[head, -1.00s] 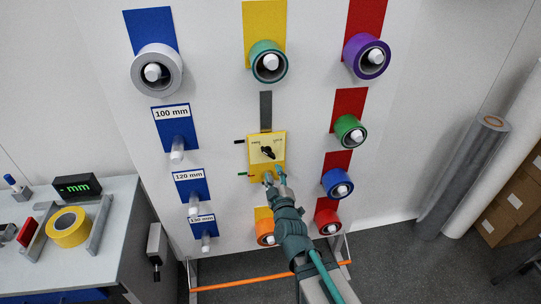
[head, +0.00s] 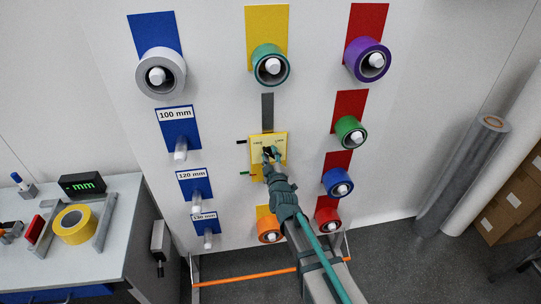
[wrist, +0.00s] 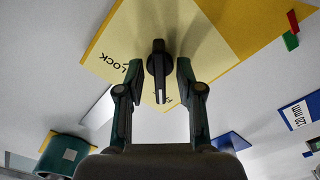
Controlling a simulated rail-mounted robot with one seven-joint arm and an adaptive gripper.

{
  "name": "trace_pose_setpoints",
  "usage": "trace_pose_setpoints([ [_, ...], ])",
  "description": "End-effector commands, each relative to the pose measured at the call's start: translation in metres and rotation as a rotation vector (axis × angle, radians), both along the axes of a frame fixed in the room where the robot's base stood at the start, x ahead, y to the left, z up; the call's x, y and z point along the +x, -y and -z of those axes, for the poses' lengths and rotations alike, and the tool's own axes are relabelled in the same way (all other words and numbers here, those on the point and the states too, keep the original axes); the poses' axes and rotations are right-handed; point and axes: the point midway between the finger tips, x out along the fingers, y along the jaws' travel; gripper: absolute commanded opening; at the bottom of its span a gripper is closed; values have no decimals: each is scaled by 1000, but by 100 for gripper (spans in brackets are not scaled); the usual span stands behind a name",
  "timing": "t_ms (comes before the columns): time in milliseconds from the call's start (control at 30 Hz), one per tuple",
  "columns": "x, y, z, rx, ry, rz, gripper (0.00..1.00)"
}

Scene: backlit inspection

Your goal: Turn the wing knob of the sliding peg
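The black wing knob (wrist: 158,66) sits on a yellow plate (head: 282,140) on the white board. In the wrist view its wing lies between the two fingers of my gripper (wrist: 157,75), with a gap visible on each side. The gripper is open. "LOCK" is printed on the yellow plate (wrist: 112,45) left of the knob; another marking below the knob is partly covered. In the head view my gripper (head: 269,156) is in front of the plate and hides most of the knob.
A green tape roll (head: 271,66) hangs above the plate. An orange roll (head: 268,229) hangs below, close to my arm. Blue (head: 338,182) and red (head: 327,220) rolls hang to the right. Bare pegs (head: 181,150) stand out on the left. A bench with a yellow roll (head: 73,225) is farther left.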

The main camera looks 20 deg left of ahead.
Motion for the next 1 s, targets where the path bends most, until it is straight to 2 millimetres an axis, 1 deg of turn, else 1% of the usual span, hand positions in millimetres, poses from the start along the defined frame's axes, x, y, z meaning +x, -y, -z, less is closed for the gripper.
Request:
trace_pose_setpoints([
  [67, 0, 0, 0, 0, 0, 0, 36],
  [100, 0, 0, 0, 0, 0, 0, 35],
  [267, 0, 0, 0, 0, 0, 0, 8],
  [300, 0, 0, 0, 0, 0, 0, 1],
  [333, 0, 0, 0, 0, 0, 0, 0],
  [733, 0, 0, 1, 24, -14, 0, 0],
  [1000, -1, 0, 2, 142, -79, 0, 0],
])
